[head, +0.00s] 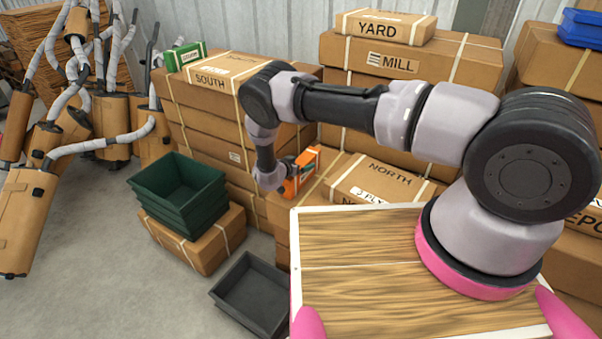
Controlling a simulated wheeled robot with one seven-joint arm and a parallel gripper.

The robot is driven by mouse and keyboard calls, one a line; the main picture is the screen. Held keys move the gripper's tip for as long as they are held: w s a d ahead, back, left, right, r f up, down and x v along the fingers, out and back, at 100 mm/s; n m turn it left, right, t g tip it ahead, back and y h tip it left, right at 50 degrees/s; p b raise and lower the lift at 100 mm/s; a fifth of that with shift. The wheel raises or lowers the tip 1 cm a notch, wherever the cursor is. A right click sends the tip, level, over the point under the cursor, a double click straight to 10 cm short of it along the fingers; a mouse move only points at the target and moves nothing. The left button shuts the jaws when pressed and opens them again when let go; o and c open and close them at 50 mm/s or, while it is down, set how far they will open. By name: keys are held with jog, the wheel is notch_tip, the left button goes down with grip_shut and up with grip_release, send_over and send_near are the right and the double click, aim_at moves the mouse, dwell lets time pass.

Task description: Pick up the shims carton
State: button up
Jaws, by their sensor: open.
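A small orange carton (304,160) with a light band stands on a stack of brown cartons near the middle of the head view. My gripper (294,178) is open at this orange carton, and my wrist is to its left. The wrist and gripper hide part of it, and I cannot tell whether the fingers touch it or are around it. A small green carton (186,56) with a white label lies on top of the taller SOUTH stack at the left. Neither small carton's print is legible, so I cannot tell which is the shims carton.
The SOUTH stack (208,82) rises left of my gripper, and a NORTH carton (378,183) lies to its right. The MILL stack (400,62) stands behind. Green bins (178,183) and a dark tray (253,293) are below. Mufflers (75,120) lean at the left.

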jog(key=shift+w, duration=0.1)
jog(key=c, duration=1.5)
grip_shut()
jog(key=shift+r, duration=0.15)
